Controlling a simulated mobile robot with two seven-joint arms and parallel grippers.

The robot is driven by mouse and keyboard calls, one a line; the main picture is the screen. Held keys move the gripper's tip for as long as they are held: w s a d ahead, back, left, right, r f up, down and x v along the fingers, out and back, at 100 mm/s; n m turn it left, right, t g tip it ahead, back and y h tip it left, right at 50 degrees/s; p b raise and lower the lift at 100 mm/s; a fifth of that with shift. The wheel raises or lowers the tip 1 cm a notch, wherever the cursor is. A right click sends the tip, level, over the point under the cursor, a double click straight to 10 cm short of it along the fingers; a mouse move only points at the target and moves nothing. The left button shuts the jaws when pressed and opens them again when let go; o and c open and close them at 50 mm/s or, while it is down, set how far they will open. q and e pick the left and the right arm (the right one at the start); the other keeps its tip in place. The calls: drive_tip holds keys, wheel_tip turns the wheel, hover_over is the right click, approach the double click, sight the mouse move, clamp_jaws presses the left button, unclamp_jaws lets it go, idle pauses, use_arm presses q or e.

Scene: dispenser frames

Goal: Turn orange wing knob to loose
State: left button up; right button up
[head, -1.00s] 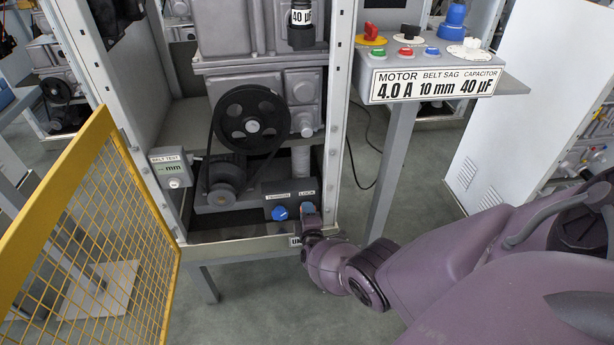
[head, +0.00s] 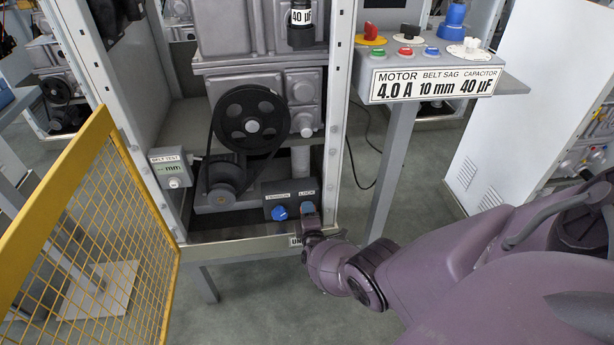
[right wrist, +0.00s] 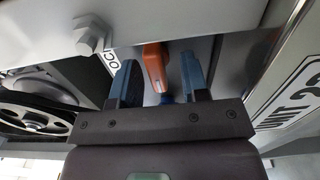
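The orange wing knob (right wrist: 154,64) shows in the right wrist view, under the "LOCK" panel edge. It stands between the two blue fingers of my right gripper (right wrist: 158,82), with a gap on each side, so the gripper is open around it. In the head view my right gripper (head: 308,212) is at the right end of the grey control box (head: 290,192), under its "LOCK" label, and mostly hides the knob there. A blue round knob (head: 280,212) sits to its left on the same box. My left gripper is not in view.
A belt pulley (head: 251,122) stands above the box inside the cabinet. The cabinet's right post (head: 337,110) and lower sill (head: 240,246) are close to my right gripper. A yellow mesh door (head: 75,225) stands open at left. A hex bolt (right wrist: 90,34) shows near the fingers.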

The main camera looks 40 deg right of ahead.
drive_tip(key=shift+a+r, duration=0.1)
drive_tip(key=shift+r, duration=0.05)
drive_tip(key=shift+s+a+r, duration=0.1)
drive_tip(key=shift+s+a, duration=0.05)
drive_tip(key=shift+s, duration=0.05)
drive_tip(key=p+v, duration=0.3)
drive_tip(key=v, duration=0.7)
drive_tip(key=shift+s+p, duration=0.15)
drive_tip(key=shift+p, duration=0.2)
